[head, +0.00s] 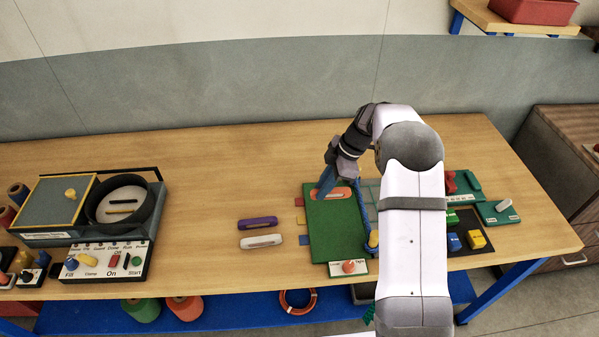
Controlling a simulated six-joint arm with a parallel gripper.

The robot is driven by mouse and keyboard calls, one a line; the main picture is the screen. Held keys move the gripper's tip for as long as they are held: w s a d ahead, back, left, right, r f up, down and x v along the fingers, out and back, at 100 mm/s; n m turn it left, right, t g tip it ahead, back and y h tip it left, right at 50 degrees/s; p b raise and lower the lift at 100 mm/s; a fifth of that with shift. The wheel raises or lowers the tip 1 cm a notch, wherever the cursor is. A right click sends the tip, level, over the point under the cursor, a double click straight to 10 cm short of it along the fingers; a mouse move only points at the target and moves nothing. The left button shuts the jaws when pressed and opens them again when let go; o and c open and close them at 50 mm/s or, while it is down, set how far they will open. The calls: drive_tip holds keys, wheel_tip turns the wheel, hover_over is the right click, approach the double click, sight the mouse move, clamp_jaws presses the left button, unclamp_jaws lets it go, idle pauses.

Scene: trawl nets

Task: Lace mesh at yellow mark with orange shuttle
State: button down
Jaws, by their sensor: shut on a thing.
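The orange shuttle (341,193) is at the upper part of the green board (335,235), under my gripper. My gripper (324,188) points down with its blue fingers shut on the left part of the shuttle. I cannot tell whether the shuttle touches the board. A yellow mark (301,220) shows at the board's left edge, between a red mark (299,202) and a blue mark (303,239). The mesh (371,193) shows as a pale grid right of the board, largely hidden by my arm.
A purple shuttle (257,223) and a white shuttle (261,241) lie left of the board. A panel with an orange knob (348,267) is at its front. A yellow-topped blue post (373,239) stands at its right.

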drive_tip(key=shift+s+d+f, duration=0.1)
drive_tip(key=shift+s+d, duration=0.85)
drive_tip(key=shift+f, duration=0.2)
drive_tip(key=shift+f+b, duration=1.3)
drive_tip(key=shift+f, duration=1.95)
drive_tip(key=shift+d+r+b, duration=0.15)
drive_tip(key=shift+d+b, duration=0.75)
drive_tip(key=shift+d, duration=2.15)
drive_tip(key=c, duration=1.6)
unclamp_jaws()
